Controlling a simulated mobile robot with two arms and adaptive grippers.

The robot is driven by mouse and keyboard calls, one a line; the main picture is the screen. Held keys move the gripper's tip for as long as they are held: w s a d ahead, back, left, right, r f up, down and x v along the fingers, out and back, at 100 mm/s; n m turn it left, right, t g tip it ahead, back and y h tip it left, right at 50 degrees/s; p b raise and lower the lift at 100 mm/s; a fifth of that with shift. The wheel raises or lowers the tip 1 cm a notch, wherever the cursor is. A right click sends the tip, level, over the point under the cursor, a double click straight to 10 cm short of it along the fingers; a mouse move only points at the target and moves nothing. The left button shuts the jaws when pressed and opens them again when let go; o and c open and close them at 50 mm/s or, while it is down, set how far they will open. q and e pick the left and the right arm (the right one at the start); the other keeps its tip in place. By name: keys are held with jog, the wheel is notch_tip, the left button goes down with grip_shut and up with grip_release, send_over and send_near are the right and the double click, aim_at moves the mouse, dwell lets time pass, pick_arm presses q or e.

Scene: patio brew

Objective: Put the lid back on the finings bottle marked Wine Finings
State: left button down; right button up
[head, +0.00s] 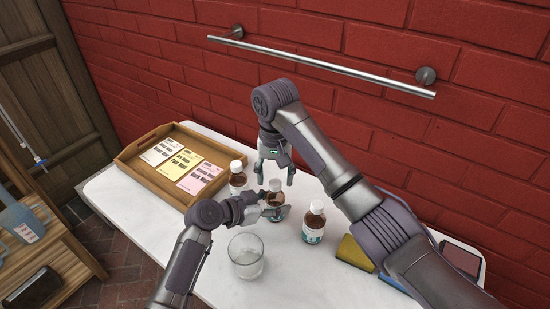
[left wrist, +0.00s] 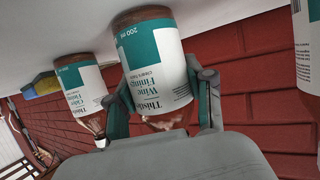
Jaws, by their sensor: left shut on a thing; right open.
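The brown Wine Finings bottle (left wrist: 158,65) has a white and teal label that reads in the left wrist view. My left gripper (left wrist: 165,105) is shut on it, a finger on each side. In the head view this bottle (head: 276,196) stands upright on the white table, and my left gripper (head: 271,205) is around it. A pale round top (head: 277,184) shows on the bottle; I cannot tell whether it is a fully seated lid. My right gripper (head: 277,173) is open just above that top, pointing down. The bottle's neck is hidden in the left wrist view.
A white-capped bottle (head: 238,180) stands behind left, another (head: 314,224) to the right. A glass (head: 246,256) stands in front. A wooden tray (head: 135,164) with cards is at left; sponges (head: 353,252) lie right. A rail (head: 320,66) crosses the red wall.

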notch_tip(320, 180, up, 11)
jog(key=shift+f, duration=0.2)
pick_arm(q)
jog(key=shift+c, duration=1.7)
grip_release()
jog(key=v, duration=1.2)
